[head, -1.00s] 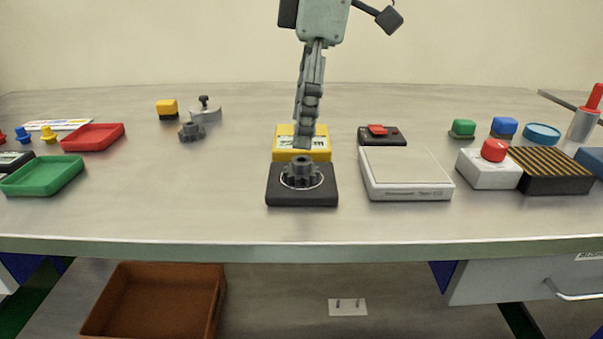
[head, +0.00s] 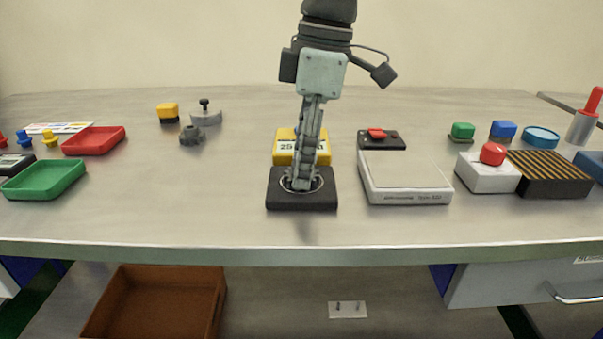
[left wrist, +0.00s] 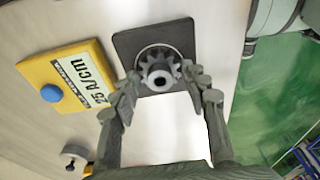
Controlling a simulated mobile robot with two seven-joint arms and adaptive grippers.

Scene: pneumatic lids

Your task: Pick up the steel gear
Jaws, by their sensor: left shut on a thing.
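My left gripper (head: 301,186) points straight down over the pad. In the left wrist view its two fingertips lie on either side of the gear, shut on it. The gear appears still down at the pad. In the head view the fingers hide most of the gear. My right gripper is in neither view.
A yellow box (head: 286,148) stands just behind the pad, and a white scale (head: 405,178) to its right. Another grey gear (head: 191,136) lies at the back left.

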